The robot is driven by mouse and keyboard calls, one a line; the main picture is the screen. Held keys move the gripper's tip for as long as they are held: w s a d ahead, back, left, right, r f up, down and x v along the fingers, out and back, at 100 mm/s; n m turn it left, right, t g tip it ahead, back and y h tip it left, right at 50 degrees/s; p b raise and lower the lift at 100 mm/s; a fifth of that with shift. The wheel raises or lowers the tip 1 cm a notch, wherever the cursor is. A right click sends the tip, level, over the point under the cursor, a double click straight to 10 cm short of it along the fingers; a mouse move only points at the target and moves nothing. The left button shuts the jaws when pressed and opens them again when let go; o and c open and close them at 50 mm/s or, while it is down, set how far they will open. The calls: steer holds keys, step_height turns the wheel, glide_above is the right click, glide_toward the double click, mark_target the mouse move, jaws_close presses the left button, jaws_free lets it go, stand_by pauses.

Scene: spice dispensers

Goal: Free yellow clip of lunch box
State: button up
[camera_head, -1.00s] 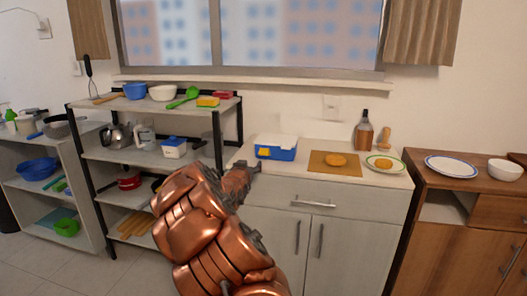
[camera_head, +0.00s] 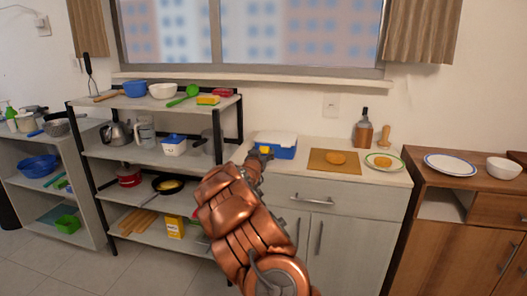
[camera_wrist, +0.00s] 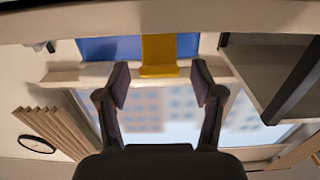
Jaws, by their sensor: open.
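The lunch box (camera_head: 284,153), blue with a white lid (camera_head: 276,138), sits at the left part of the white counter. Its yellow clip (camera_head: 265,149) is on the front, towards the left, just beyond my gripper (camera_head: 262,156). The wrist view appears upside down. There the blue box wall (camera_wrist: 108,48) and the yellow clip (camera_wrist: 159,55) show near the top. My gripper, also in the wrist view (camera_wrist: 160,82), is open and empty. Its two fingers are spread to either side of the clip's line, and I see no contact. My arm partly hides the box's front left.
On the counter, a brown board (camera_head: 335,168) with an orange-yellow food piece lies right of the box. A plate (camera_head: 384,162), a bottle (camera_head: 363,130) and a wooden mill (camera_head: 383,138) stand further right. A black-framed shelf (camera_head: 150,152) stands close on the left.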

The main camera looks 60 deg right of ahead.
steer(key=shift+w+d, duration=0.2)
steer(key=shift+d, duration=0.5)
steer(key=c, duration=1.2)
